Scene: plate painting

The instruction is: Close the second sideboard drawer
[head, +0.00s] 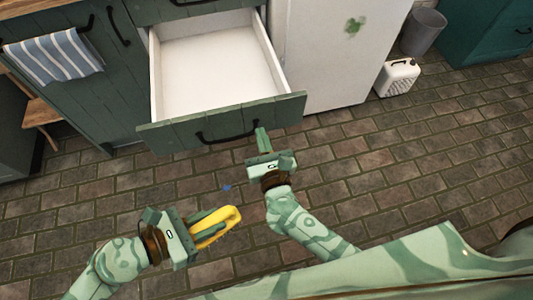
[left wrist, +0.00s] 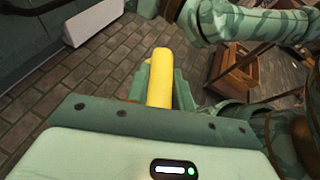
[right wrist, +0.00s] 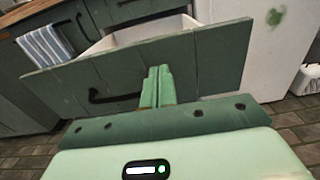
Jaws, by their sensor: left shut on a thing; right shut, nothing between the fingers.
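The sideboard drawer (head: 215,65) is pulled open, with a white, empty inside. Its green plank front (head: 170,138) carries a dark curved handle (head: 228,138); the front also fills much of the right wrist view (right wrist: 200,65). My right gripper (head: 262,138) is shut and empty, just in front of the drawer front, right of the handle. I cannot tell whether its fingertips touch the front. My left gripper (head: 208,228) is shut on a yellow object (head: 218,228), low and left, away from the drawer. The yellow object also shows in the left wrist view (left wrist: 160,78).
A striped towel (head: 52,58) hangs on the sideboard at left, near a wooden stool (head: 42,112). A white fridge-like cabinet (head: 325,50) stands right of the drawer. A white canister (head: 397,77) and grey bin (head: 423,32) stand farther right. The brick floor (head: 430,150) is mostly clear.

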